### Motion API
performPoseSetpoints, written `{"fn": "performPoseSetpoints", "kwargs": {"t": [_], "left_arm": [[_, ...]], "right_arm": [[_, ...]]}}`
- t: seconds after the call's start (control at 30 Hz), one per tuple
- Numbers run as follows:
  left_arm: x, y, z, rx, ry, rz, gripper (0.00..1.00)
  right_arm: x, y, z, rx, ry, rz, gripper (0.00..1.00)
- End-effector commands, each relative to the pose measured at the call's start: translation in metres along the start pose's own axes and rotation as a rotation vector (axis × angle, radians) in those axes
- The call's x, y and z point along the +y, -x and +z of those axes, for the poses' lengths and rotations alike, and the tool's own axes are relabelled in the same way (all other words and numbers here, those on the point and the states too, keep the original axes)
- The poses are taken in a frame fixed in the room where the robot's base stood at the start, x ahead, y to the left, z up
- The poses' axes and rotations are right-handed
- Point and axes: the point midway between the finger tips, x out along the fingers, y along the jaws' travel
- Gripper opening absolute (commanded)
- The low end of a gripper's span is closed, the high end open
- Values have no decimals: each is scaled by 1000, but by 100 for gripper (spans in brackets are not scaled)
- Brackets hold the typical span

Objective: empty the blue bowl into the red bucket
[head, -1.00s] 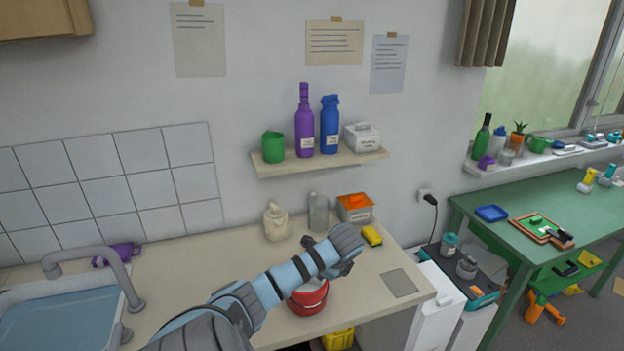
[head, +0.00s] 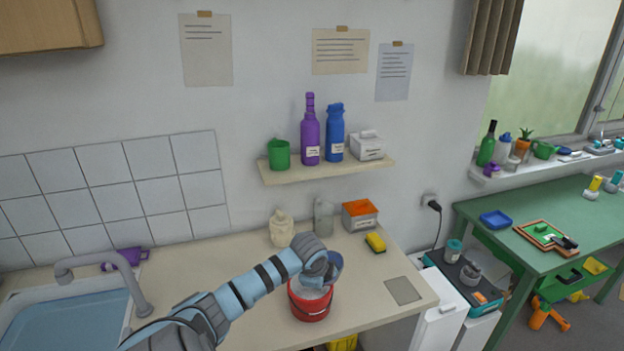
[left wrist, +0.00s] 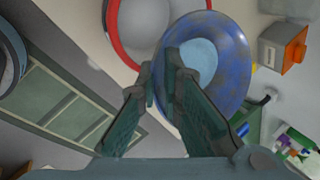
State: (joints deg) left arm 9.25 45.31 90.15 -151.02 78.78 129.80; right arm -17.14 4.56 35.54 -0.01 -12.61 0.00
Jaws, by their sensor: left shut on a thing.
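The red bucket (head: 310,310) stands on the counter near its front edge; grey-white shows within its rim. Its red rim also shows in the left wrist view (left wrist: 113,45). My left gripper (head: 318,270) is above the bucket, shut on the edge of the blue bowl (head: 335,265). The bowl is tilted steeply, close over the bucket's mouth. In the left wrist view the speckled blue bowl (left wrist: 232,65) lies against the fingers (left wrist: 165,85), with a paler blue round in its middle. I cannot tell whether anything remains in the bowl. My right gripper is out of view.
A cream jar (head: 281,230), grey bottle (head: 323,217), orange-topped box (head: 360,214) and yellow sponge (head: 375,243) stand behind the bucket. The sink (head: 70,315) is at left. The counter (head: 200,270) between is mostly clear.

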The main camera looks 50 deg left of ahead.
Motion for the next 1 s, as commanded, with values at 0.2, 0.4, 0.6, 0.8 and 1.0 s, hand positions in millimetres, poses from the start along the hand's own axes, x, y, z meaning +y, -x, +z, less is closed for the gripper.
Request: {"fn": "performPoseSetpoints", "kwargs": {"t": [0.2,0.4,0.6,0.8,1.0], "left_arm": [[0,1,1,17,16,-6,0],[0,2,5,83,47,-20,0],[0,3,4,198,105,-44,0],[0,2,4,203,108,-45,0],[2,1,8,277,144,-60,0]], "right_arm": [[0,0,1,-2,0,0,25],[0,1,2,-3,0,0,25],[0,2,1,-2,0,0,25],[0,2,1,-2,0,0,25],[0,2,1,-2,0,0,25]]}}
